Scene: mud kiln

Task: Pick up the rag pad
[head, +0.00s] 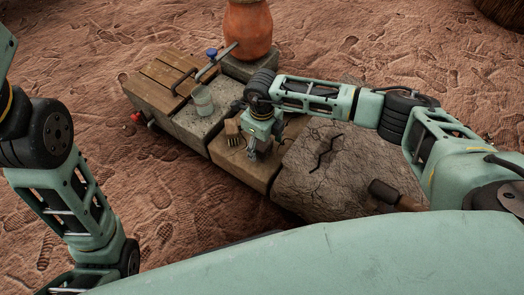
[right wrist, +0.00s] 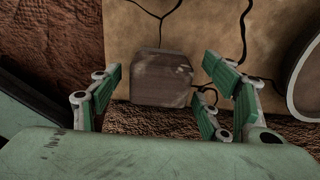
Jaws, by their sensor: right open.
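The rag pad (right wrist: 160,78) looks like a small, stained grey-brown square with rounded corners. In the right wrist view it lies flat on a tan, cracked block surface, near the block's edge. My right gripper (head: 262,153) points down over the block row in the head view. In the wrist view its fingers (right wrist: 165,72) are spread on either side of the pad, with nothing held. Whether they touch the pad cannot be told. In the head view the pad is hidden by my right gripper. My left arm shows at the left, but its gripper is out of view.
A brush (head: 233,134) stands close beside the right gripper. A metal cup (head: 203,101), a blue-knobbed clamp (head: 212,55) and a clay pot (head: 248,28) are farther back. A cracked stone block (head: 330,165) and a dark-headed mallet (head: 384,192) lie to the right.

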